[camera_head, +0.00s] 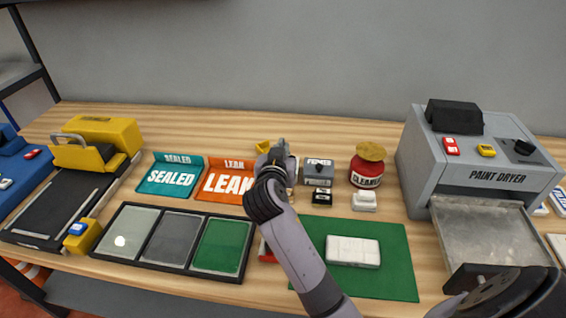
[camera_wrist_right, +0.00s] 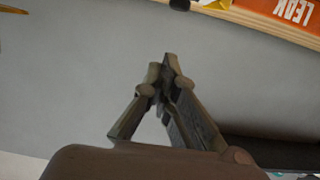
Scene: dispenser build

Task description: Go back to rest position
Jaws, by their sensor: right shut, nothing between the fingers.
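My right arm comes in from the bottom right of the head view. Its gripper (camera_head: 279,150) is raised over the back middle of the table, just right of the orange LEAK tray. In the right wrist view the fingers (camera_wrist_right: 166,75) are shut together with nothing between them, against a plain grey surface. My left gripper is not in view.
The wooden table (camera_head: 340,125) holds a teal SEALED tray (camera_head: 170,178), an orange LEAK tray (camera_head: 226,183), a red cleaner jar (camera_head: 366,172) and a grey paint dryer (camera_head: 480,165). A white block (camera_head: 353,251) lies on a green mat (camera_head: 398,285).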

